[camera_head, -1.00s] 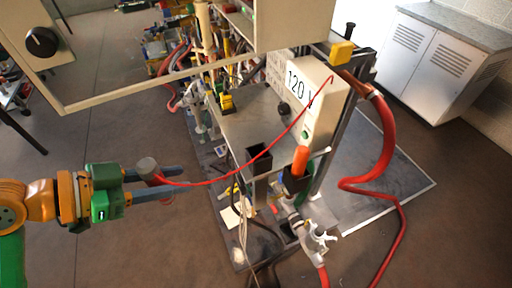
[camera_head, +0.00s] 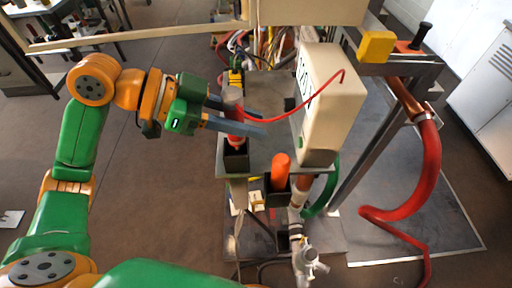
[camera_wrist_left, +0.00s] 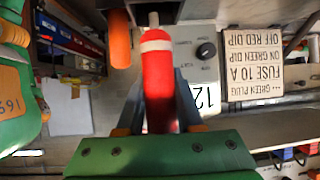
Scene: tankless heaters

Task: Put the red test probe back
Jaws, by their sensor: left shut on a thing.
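The red test probe (camera_head: 236,139) has a grey top end and stands roughly upright between the fingers of my left gripper (camera_head: 258,124), which is shut on it. In the left wrist view the probe (camera_wrist_left: 158,85) shows as a red cylinder with a white band, between the fingers. A black open-topped holder (camera_head: 236,162) is directly below the probe. I cannot tell if the tip is inside it. A red wire (camera_head: 290,115) runs from the probe area to the beige voltage box (camera_head: 335,100). My right gripper is not seen.
An orange probe (camera_head: 281,168) stands in a second black holder (camera_head: 276,194) beside the first. Pipes and a valve (camera_head: 308,262) are below. A thick red hose (camera_head: 428,180) hangs at right. A beige panel edge (camera_head: 130,36) crosses above. Open floor lies at left.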

